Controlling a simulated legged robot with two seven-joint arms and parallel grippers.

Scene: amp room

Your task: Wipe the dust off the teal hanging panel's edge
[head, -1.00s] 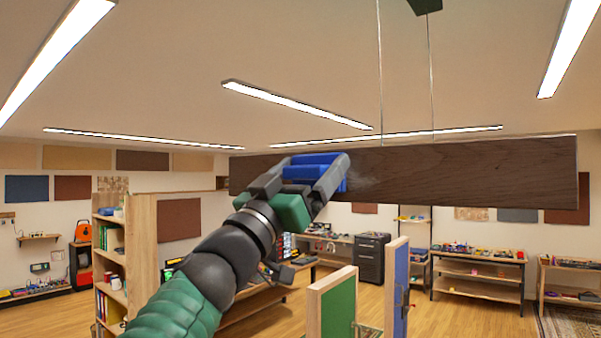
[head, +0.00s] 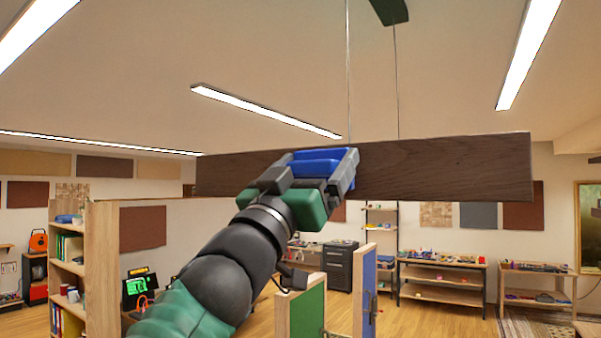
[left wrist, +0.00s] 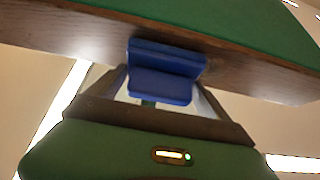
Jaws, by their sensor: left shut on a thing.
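The hanging panel (head: 440,170) hangs on two thin wires and shows a long dark brown wood-grained edge in the head view. In the left wrist view the panel's edge (left wrist: 255,80) runs across the top, with a green face (left wrist: 240,22) above it. My left gripper (head: 312,174) is shut on a blue pad (head: 318,156), left of the edge's middle. The blue pad (left wrist: 165,72) lies against the edge in the left wrist view; firm contact is hard to judge. No clear dust shows on the edge now; the part behind the pad is hidden. My right gripper is out of view.
A green ceiling mount (head: 389,10) holds the wires. Below stand a wooden shelf unit (head: 100,250), a green-faced upright board (head: 302,308) and a blue-faced one (head: 369,290). Workbenches (head: 440,272) line the back wall. Space around the panel's right end is clear.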

